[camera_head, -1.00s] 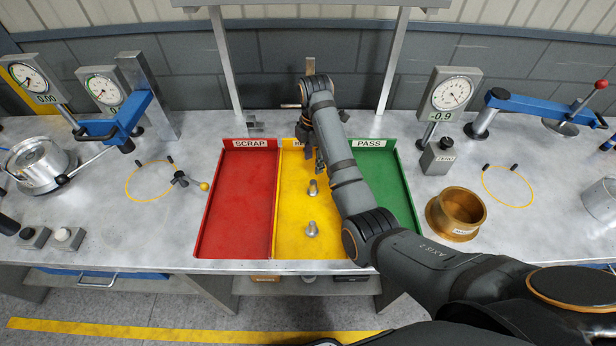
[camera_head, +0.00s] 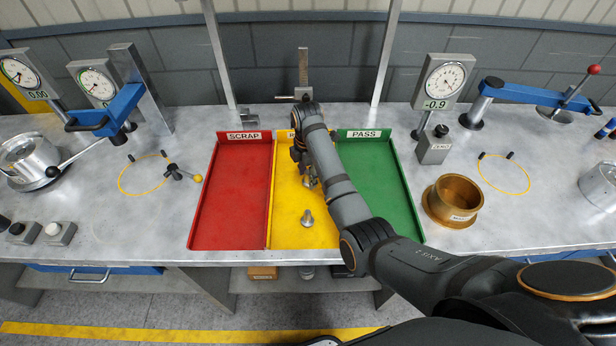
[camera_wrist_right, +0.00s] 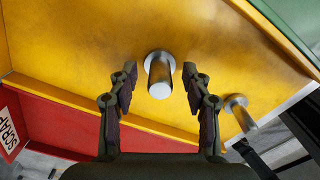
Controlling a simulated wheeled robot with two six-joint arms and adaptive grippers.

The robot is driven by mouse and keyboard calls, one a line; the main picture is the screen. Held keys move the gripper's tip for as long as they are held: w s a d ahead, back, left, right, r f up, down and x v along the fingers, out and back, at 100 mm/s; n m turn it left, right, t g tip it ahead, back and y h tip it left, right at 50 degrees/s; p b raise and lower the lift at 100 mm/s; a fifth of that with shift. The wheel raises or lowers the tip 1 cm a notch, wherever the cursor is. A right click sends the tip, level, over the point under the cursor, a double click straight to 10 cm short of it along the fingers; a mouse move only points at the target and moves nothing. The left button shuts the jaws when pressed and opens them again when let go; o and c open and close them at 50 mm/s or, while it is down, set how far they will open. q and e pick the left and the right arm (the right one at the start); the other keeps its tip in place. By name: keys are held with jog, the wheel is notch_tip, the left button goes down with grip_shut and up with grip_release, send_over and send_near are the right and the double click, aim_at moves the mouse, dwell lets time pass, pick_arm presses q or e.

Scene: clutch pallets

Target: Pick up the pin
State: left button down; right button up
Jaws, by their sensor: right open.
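Two grey metal pins stand in the yellow middle tray (camera_head: 287,236). The far pin (camera_head: 309,183) is partly hidden by my right arm in the head view; the near pin (camera_head: 307,219) is clear of it. My right gripper (camera_wrist_right: 159,86) is open over the yellow tray. In the right wrist view the far pin (camera_wrist_right: 160,78) shows between its two fingertips, with a gap on each side. The near pin (camera_wrist_right: 241,112) shows to the right, outside the fingers. My left gripper is not in view.
The red SCRAP tray (camera_head: 233,195) lies left of the yellow one, the green PASS tray (camera_head: 385,195) right. A brass ring (camera_head: 454,201) and a dial gauge (camera_head: 444,82) stand further right. A metal post (camera_head: 303,68) rises behind the trays. The red and green trays look empty.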

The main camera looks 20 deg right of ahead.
grip_shut()
dwell(0.5)
